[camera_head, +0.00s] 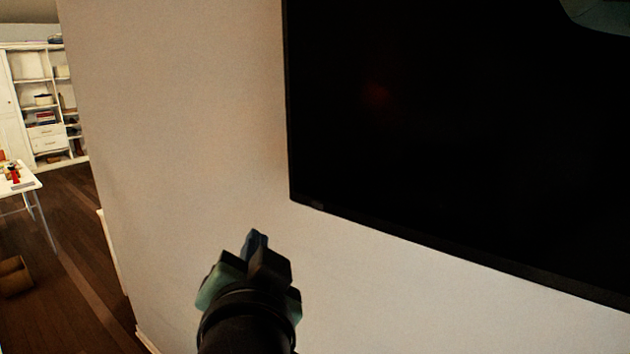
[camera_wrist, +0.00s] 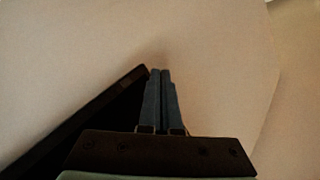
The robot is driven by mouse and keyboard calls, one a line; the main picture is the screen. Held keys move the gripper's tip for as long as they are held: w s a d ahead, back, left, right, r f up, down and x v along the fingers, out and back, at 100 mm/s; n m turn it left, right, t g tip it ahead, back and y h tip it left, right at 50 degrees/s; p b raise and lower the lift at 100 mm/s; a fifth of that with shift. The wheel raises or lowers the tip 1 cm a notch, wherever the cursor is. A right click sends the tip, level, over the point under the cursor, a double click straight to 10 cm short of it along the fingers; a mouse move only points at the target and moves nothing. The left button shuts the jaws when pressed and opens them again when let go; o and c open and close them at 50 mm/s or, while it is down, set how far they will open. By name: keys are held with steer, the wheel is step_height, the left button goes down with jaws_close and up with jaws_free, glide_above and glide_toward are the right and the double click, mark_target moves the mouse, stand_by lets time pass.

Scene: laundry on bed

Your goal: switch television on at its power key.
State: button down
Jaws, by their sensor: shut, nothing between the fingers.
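The television (camera_head: 450,150) is a large black flat panel on the pale wall, filling the upper right of the head view. Its screen is dark, with a faint reddish glow. A small slightly lighter patch shows on the frame at its lower left corner (camera_head: 316,204); I cannot make out a power key there. My gripper (camera_head: 256,240) is shut and empty, below and left of that corner in the head view. In the wrist view the gripper's fingers (camera_wrist: 160,72) are together, their tips beside the television's corner (camera_wrist: 130,82). I cannot tell whether they touch anything.
The pale wall (camera_head: 180,120) stands in front and ends at an edge on the left. Beyond it are a wooden floor (camera_head: 75,290), a white table (camera_head: 25,183), a box (camera_head: 14,276) and white shelves (camera_head: 40,95). The wall below the television is bare.

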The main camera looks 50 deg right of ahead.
stand_by(0.3)
steer(key=d, duration=0.8)
steer(key=shift+w+d+p, duration=0.35)
steer(key=shift+d, duration=0.05)
steer(key=shift+d+r, duration=0.1)
stand_by(1.7)
steer(key=shift+d, duration=0.3)
steer(key=shift+d, duration=0.4)
stand_by(0.6)
steer(key=shift+a, duration=0.85)
steer(key=shift+s+a, duration=0.2)
steer(key=shift+a, duration=2.3)
